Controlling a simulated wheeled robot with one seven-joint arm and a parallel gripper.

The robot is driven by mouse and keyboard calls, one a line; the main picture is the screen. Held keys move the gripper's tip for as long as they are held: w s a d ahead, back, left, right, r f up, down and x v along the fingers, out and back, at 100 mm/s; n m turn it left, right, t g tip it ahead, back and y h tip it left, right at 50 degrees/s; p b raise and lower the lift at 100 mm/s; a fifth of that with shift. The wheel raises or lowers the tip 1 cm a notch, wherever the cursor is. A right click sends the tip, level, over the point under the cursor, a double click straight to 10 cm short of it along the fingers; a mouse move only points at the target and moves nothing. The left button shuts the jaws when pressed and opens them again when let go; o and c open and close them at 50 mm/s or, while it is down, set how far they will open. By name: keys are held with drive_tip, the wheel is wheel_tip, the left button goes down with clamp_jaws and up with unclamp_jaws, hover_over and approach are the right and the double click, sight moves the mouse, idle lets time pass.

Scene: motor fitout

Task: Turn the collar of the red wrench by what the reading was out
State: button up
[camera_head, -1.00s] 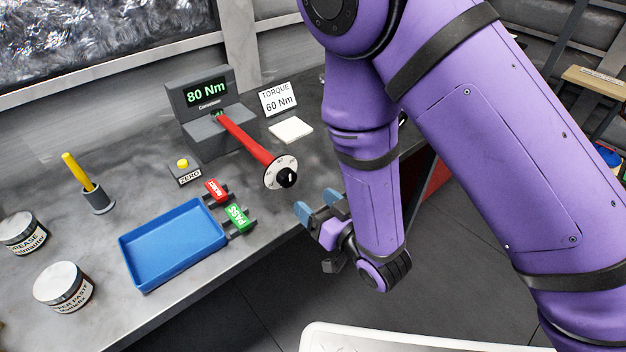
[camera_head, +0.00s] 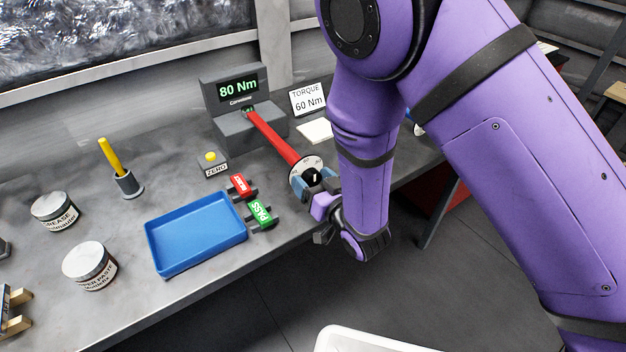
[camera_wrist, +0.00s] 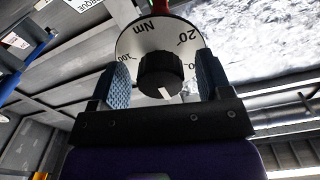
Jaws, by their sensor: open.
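The red wrench (camera_head: 272,135) lies with its far end in the grey tester (camera_head: 246,118), whose display reads 80 Nm. A card (camera_head: 310,99) behind it reads TORQUE 60 Nm. The wrench's near end carries a white dial (camera_head: 300,166) with a black collar knob, which also shows in the wrist view (camera_wrist: 160,72). In the head view my gripper (camera_head: 316,184) partly hides the knob.
A yellow ZERO button (camera_head: 211,157), a yellow-handled tool (camera_head: 110,156) in a holder and two jars (camera_head: 90,266) stand left. A white pad (camera_head: 315,131) lies behind.

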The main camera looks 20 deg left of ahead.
drive_tip(key=shift+w, duration=0.1)
drive_tip(key=c, duration=0.9)
drive_tip(key=shift+n, duration=0.4)
drive_tip(key=n, duration=0.5)
drive_tip(key=shift+n, duration=0.3)
drive_tip(key=n, duration=0.5)
drive_tip(key=shift+n, duration=0.3)
drive_tip(key=shift+d, duration=0.1)
drive_tip(key=o, duration=0.9)
drive_tip(key=shift+w, duration=0.1)
